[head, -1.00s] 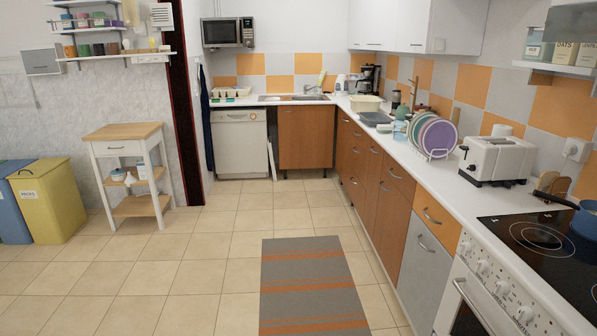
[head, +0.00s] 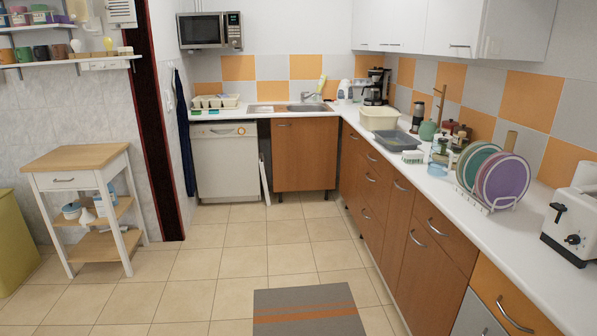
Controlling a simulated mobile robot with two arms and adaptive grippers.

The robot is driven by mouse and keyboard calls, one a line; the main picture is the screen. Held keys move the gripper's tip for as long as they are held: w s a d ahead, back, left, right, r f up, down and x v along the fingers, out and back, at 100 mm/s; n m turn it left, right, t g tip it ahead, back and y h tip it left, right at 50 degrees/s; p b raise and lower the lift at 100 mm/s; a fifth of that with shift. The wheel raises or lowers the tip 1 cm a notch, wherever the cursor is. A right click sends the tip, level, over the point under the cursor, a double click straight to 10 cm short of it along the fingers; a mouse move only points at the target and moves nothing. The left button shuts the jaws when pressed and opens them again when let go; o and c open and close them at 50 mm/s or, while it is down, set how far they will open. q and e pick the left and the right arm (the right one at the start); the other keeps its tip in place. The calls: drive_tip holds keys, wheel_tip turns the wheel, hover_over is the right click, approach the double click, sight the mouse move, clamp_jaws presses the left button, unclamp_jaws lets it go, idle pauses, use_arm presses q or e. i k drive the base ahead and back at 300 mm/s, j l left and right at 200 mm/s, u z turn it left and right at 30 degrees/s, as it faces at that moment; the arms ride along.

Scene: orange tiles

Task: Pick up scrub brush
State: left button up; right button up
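I cannot clearly make out a scrub brush in the head view. Small coloured items (head: 213,112) lie along the front edge of the far counter, left of the sink (head: 267,108); they are too small to identify. A pale dish rack (head: 216,101) stands just behind them. Neither of my grippers shows in the head view.
The right counter holds a cream basin (head: 379,118), a grey tray (head: 396,141), a plate rack with plates (head: 503,181) and a toaster (head: 574,225). A wooden-topped cart (head: 78,157) stands left. A striped mat (head: 306,311) lies on the otherwise clear floor.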

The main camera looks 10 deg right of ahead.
sight(418, 154)
drive_tip(key=i+z, duration=0.15)
drive_tip(key=i, duration=0.75)
drive_tip(key=i+j+z, duration=0.15)
drive_tip(key=i, duration=0.75)
drive_tip(key=i+z, duration=0.25)
drive_tip(key=i, duration=0.3)
drive_tip(key=i+z, duration=0.3)
drive_tip(key=i, duration=0.3)
drive_tip(key=i+j+z, duration=0.25)
drive_tip(key=i, duration=0.25)
drive_tip(key=i+z, duration=0.15)
drive_tip(key=k+j, duration=0.05)
